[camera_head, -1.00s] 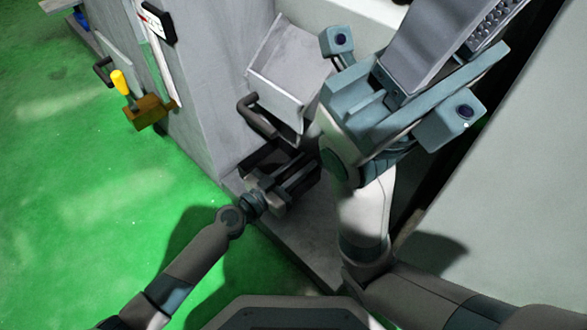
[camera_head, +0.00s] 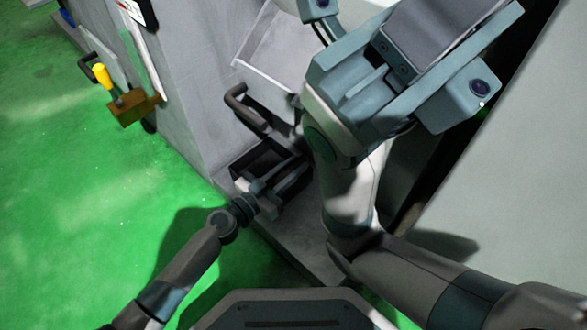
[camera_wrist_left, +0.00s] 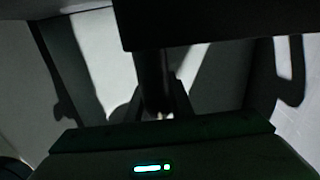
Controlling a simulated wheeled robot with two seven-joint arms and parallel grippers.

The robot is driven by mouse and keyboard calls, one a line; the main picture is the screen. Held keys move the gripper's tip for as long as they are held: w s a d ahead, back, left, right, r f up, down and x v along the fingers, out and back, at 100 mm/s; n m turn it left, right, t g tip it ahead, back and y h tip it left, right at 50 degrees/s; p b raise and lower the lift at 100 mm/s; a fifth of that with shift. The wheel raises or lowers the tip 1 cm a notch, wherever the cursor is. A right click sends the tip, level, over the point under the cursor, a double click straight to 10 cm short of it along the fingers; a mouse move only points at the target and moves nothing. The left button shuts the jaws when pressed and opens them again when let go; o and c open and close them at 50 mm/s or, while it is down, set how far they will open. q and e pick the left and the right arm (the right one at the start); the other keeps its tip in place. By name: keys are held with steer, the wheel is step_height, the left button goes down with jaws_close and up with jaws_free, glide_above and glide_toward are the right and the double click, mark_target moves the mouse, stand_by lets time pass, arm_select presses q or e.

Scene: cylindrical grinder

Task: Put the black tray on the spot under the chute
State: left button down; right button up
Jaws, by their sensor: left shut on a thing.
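The black tray (camera_head: 256,158) sits low at the foot of the grey machine, beneath and in front of the metal chute (camera_head: 283,45). My left gripper (camera_head: 272,193) is shut on the near side of the tray. In the left wrist view a large dark shape, apparently the tray (camera_wrist_left: 225,22), fills the top above my left gripper's fingers (camera_wrist_left: 157,95). My right arm covers the tray's right side and part of the chute. The spot under the chute cannot be made out. My right gripper's fingertips do not show.
A dark curved handle (camera_head: 238,103) sticks out below the chute, just behind the tray. A grey ledge (camera_head: 300,238) runs along the machine's base. A brown block with a yellow knob (camera_head: 103,76) is on the machine's left side. Green floor (camera_head: 70,200) is clear at left.

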arm_select(q)
steer(key=c, duration=1.6)
jaws_free()
steer(key=shift+o, duration=0.2)
steer(key=shift+s+a, duration=0.1)
steer(key=shift+s, duration=0.05)
steer(key=b+v, duration=0.1)
steer(key=v, duration=1)
steer(key=shift+s+a, duration=0.25)
